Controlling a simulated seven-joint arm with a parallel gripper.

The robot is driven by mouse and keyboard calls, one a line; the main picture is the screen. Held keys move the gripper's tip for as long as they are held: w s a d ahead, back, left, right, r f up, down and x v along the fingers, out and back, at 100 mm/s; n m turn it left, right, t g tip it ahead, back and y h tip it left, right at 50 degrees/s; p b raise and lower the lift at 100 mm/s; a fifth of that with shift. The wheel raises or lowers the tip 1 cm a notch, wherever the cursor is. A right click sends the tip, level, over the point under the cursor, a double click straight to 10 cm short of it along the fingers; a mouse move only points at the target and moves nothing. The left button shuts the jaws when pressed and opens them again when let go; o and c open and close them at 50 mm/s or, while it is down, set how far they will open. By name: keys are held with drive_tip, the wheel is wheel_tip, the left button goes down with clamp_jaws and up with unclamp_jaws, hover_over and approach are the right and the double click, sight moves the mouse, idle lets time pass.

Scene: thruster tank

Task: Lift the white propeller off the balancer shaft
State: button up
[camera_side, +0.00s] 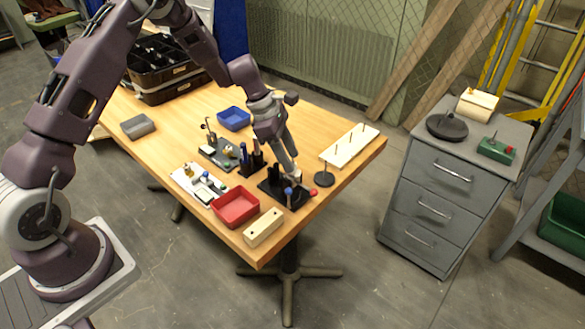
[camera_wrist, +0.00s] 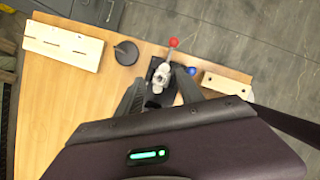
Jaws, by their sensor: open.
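The white propeller (camera_wrist: 161,74) shows in the wrist view over a black base (camera_wrist: 153,66), between my gripper's fingers and just beyond their tips. In the side view, only a small pale part of it (camera_side: 297,173) shows beside the fingertips. The balancer's black base (camera_side: 272,191) stands near the table's front right edge. Its shaft is hidden. My gripper (camera_side: 290,170) points down over the base, open, one finger on each side of the propeller in the wrist view (camera_wrist: 158,82). I cannot tell whether the fingers touch it.
A red-knobbed lever (camera_wrist: 173,43) and a blue knob (camera_wrist: 191,70) stand close to the propeller. A black disc stand (camera_side: 324,180), a cream pegged board (camera_side: 350,145), a red tray (camera_side: 236,208) and a wooden block (camera_side: 263,228) surround the base.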

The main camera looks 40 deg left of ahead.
drive_tip(key=shift+x, duration=0.8)
clamp_jaws()
wheel_tip(320, 180, up, 10)
